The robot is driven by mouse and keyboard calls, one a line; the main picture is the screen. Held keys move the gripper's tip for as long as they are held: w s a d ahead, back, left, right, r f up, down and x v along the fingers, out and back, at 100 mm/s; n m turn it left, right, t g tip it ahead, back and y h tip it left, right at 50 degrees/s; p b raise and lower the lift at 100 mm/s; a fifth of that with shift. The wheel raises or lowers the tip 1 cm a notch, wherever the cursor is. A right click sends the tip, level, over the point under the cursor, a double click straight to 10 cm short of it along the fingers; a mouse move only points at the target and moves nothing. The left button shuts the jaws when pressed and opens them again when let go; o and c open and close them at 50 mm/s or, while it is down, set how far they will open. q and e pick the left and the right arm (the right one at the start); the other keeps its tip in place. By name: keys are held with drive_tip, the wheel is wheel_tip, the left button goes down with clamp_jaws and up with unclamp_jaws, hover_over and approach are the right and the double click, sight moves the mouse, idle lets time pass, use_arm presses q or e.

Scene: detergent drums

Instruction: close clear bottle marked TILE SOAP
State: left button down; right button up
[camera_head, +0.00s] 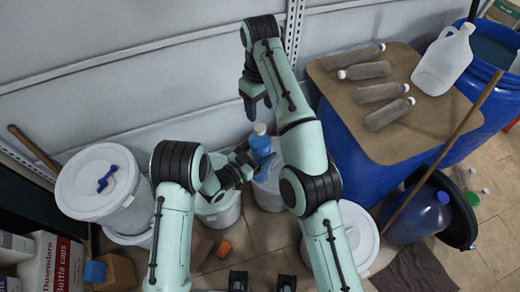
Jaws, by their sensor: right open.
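A pale, translucent container (269,186) stands on the floor near the wall, just right of a white bucket. Above it is a blue part (261,146) with a white top (260,128); I cannot tell whether these belong to one bottle. No TILE SOAP marking can be read. My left gripper (244,160) is at the left side of the blue part, and its jaws are too hidden to judge. My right gripper (254,106) is open and points down above the white top, with a small gap between them. Several clear bottles (391,114) lie on a brown board.
The brown board (345,88) covers a blue drum, with a white jug (443,61) on it. A white lidded bucket (97,182) stands left. A blue bottle (418,218) and a dark tub are at right.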

sight(260, 127)
drive_tip(key=shift+f, duration=0.2)
drive_tip(key=shift+f, duration=3.8)
clamp_jaws()
drive_tip(key=shift+o, duration=0.6)
unclamp_jaws()
drive_tip(key=shift+r, duration=0.1)
drive_tip(key=shift+w+r, duration=0.1)
drive_tip(key=shift+r, duration=3.55)
